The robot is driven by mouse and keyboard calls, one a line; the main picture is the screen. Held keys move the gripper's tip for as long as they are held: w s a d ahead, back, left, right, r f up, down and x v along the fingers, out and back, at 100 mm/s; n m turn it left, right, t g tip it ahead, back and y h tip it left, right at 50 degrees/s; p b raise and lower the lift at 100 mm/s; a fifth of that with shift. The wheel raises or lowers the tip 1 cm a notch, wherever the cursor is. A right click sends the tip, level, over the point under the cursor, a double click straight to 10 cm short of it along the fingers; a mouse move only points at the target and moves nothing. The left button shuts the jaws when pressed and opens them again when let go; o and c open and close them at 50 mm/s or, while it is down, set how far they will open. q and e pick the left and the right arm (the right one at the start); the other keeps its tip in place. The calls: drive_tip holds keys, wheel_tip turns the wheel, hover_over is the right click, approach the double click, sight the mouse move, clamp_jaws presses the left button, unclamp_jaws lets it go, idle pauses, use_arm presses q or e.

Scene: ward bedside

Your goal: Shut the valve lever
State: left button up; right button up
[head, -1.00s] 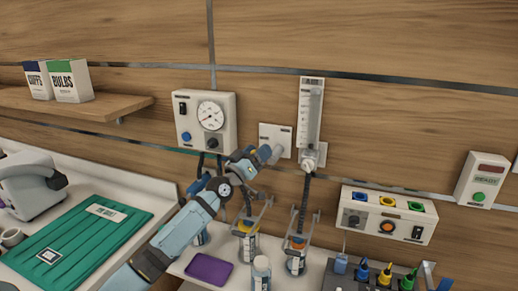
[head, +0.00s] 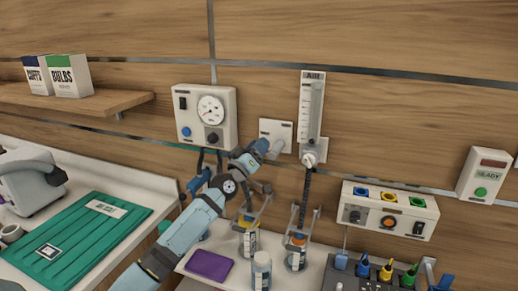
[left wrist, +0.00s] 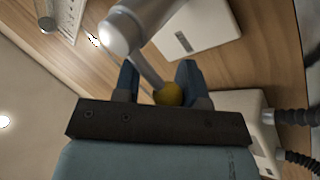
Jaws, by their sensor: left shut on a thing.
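The valve sits on a pale wall plate (head: 269,128) between the gauge box and the flow tube. In the left wrist view, its grey round body (left wrist: 118,32) carries a thin metal lever (left wrist: 147,68) that ends in a yellow ball knob (left wrist: 168,95). My left gripper (head: 262,147) is up against the valve at the wall, and its blue fingers (left wrist: 157,78) stand either side of the lever near the knob, shut on it. In the head view the gripper hides the lever and knob. My right gripper is in neither view.
The gauge box (head: 204,117) is close on the left, the flow tube (head: 311,112) close on the right. Bottles (head: 297,253), a purple pad (head: 209,265) and a green mat (head: 75,240) lie below. A shelf (head: 120,100) juts out at left.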

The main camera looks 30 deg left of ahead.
use_arm(q)
drive_tip(key=shift+f+n+y, duration=0.4)
drive_tip(key=shift+f+n, duration=0.15)
drive_tip(key=shift+n, duration=0.45)
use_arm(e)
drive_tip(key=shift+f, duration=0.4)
use_arm(q)
drive_tip(key=shift+d, duration=0.1)
drive_tip(key=o, duration=0.8)
drive_tip(key=shift+o, duration=0.8)
drive_tip(key=b+v, duration=0.2)
drive_tip(key=v, duration=1.1)
drive_tip(key=shift+s+f+b, duration=0.25)
drive_tip(key=shift+s+b, duration=0.05)
drive_tip(key=shift+b, duration=0.05)
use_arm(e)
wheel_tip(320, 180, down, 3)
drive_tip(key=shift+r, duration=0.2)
